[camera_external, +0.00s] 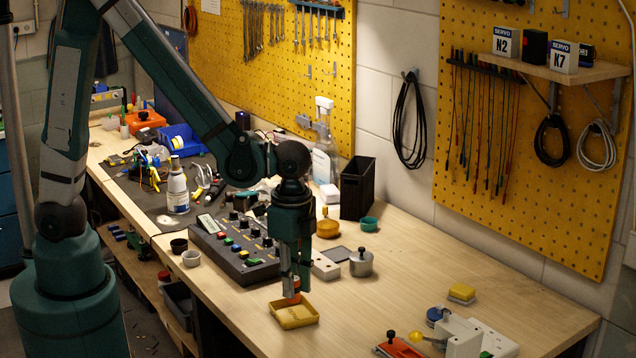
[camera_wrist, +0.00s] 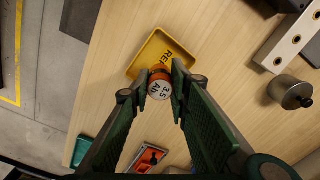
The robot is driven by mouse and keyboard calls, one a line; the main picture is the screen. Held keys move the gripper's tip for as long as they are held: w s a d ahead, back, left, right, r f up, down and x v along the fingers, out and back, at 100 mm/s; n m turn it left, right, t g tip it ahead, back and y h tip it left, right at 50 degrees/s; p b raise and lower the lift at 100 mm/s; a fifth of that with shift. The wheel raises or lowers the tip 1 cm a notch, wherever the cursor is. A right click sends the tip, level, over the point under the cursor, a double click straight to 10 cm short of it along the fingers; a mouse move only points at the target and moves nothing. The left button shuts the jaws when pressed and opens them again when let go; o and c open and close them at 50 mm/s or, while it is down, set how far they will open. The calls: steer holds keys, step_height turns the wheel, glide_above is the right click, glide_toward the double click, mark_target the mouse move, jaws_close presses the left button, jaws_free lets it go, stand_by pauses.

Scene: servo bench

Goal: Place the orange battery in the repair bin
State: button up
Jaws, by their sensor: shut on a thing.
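The orange battery (camera_wrist: 160,84) is held upright between my fingertips, its pale end with black lettering facing the wrist camera. In the external view the battery (camera_external: 295,296) shows as a small orange and white piece under my gripper (camera_external: 292,288). My gripper (camera_wrist: 162,80) is shut on it and points down. The repair bin is a shallow yellow tray (camera_external: 308,319) on the bench directly below. In the wrist view the tray (camera_wrist: 146,52) shows partly hidden lettering, and the battery overlaps its lower right part. I cannot tell how far the battery is above the tray floor.
An orange-red item (camera_external: 398,348) and white blocks (camera_external: 463,338) lie at front right.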

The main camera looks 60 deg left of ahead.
stand_by(0.3)
steer(key=shift+f, duration=2.1)
steer(key=shift+f+b, duration=0.2)
steer(key=shift+b, duration=0.2)
steer(key=o, duration=0.7)
steer(key=shift+c, duration=0.2)
steer(key=shift+r, duration=0.25)
steer(key=shift+r+p, duration=0.75)
steer(key=shift+r, duration=5.25)
